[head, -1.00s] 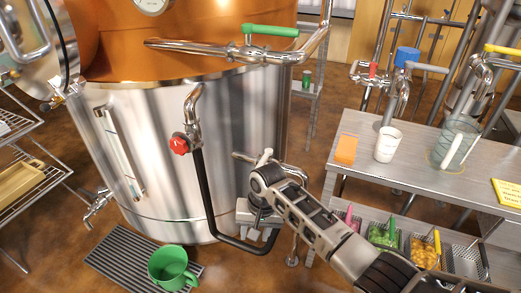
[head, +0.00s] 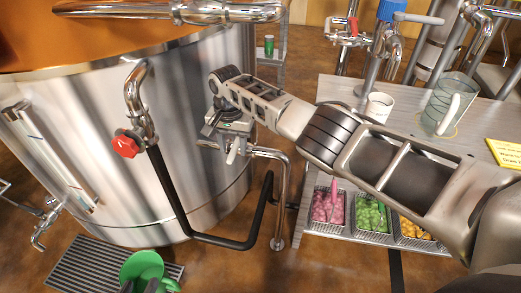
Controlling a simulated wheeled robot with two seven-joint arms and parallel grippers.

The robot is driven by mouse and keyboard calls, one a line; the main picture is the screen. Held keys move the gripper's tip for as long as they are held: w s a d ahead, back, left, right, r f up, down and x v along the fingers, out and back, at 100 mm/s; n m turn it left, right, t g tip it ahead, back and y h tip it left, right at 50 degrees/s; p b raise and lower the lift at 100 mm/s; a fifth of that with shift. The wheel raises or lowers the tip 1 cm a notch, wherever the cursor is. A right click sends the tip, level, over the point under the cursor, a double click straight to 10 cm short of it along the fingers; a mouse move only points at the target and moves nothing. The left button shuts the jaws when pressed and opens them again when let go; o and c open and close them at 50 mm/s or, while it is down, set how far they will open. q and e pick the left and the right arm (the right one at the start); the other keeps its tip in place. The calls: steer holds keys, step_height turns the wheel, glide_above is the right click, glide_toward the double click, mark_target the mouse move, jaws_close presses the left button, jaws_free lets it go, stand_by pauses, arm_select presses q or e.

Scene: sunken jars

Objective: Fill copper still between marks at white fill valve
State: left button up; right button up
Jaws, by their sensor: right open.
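The copper still (head: 25,45) with its steel lower body (head: 185,185) fills the left side. A sight glass (head: 52,160) with marks is on its left; the liquid level is too small to read. The white fill valve lever (head: 234,152) sits on a steel pipe at the still's right side. My right gripper (head: 213,127) is open just above and left of the lever, close to the pipe; I cannot tell whether it touches. My right arm comes in from the right and hides part of the bench.
A red valve knob (head: 127,144) and black hose (head: 178,205) are left of my gripper. The bench (head: 345,90) holds a white cup (head: 379,106) and a glass jug (head: 445,105). Colourful bins (head: 329,207) sit below.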

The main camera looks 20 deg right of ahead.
steer(key=shift+r, duration=0.1)
steer(key=shift+w+f+b, duration=0.1)
steer(key=shift+f+b, duration=0.95)
steer(key=shift+f, duration=0.35)
